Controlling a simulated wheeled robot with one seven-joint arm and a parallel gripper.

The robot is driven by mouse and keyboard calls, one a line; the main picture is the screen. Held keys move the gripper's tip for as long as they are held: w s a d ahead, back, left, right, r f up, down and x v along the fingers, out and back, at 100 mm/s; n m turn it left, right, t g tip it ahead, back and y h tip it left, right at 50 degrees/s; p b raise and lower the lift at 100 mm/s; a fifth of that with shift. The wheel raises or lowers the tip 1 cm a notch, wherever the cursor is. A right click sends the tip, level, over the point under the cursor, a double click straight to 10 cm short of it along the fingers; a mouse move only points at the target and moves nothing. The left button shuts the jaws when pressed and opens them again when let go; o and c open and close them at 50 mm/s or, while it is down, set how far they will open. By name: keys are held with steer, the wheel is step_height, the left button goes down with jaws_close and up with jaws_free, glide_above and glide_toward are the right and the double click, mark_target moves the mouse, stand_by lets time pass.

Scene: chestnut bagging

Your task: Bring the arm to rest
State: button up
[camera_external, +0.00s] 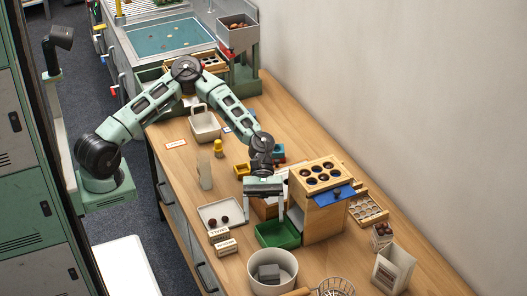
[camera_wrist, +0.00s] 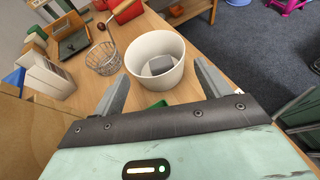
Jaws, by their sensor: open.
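My arm (camera_external: 220,93) reaches from its base at the left over the wooden bench, bent at a high elbow. My gripper (camera_external: 264,207) points down above the green tray (camera_external: 291,236), just left of the wooden box. Its two fingers are apart with nothing between them. In the wrist view my gripper (camera_wrist: 160,92) also shows its fingers spread. Beyond them stands a white round bin (camera_wrist: 134,46) with a grey block (camera_wrist: 157,66) inside. A corner of the green tray (camera_wrist: 157,104) shows between the fingers.
The wooden box (camera_external: 323,217) with dark round holes on top stands close right of my gripper. A white tray (camera_external: 205,212) with a few chestnuts lies left. The white bin (camera_external: 290,264) and a wire basket (camera_external: 335,287) stand in front. A white carton (camera_external: 392,270) is at right.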

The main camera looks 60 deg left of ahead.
steer(key=s+a+f+m+y+p, duration=0.1)
steer(key=s+a+y+p, duration=0.15)
steer(key=a, duration=0.75)
steer(key=s+a+f+m+y+p, duration=0.1)
steer(key=s+a+m+y, duration=0.2)
steer(key=a, duration=0.6)
steer(key=s+a+f+y+p, duration=0.1)
steer(key=s+a+y+p, duration=0.2)
steer(key=a, duration=0.7)
steer(key=s+a+r+t+y+p, duration=0.1)
steer(key=s+a+r, duration=0.3)
steer(key=a, duration=0.4)
steer(key=s+a+r+m+t+y+p, duration=0.1)
steer(key=s+a+r+t+y+p, duration=0.1)
steer(key=s+a+r, duration=0.3)
steer(key=s+a+r+t+y+p, duration=0.1)
steer(key=s+a+r, duration=0.4)
steer(key=a, duration=0.7)
step_height(320, 180, up, 3)
steer(key=shift+f+m+t+p, duration=0.15)
steer(key=shift+m+t+p, duration=0.2)
steer(key=shift+t, duration=0.25)
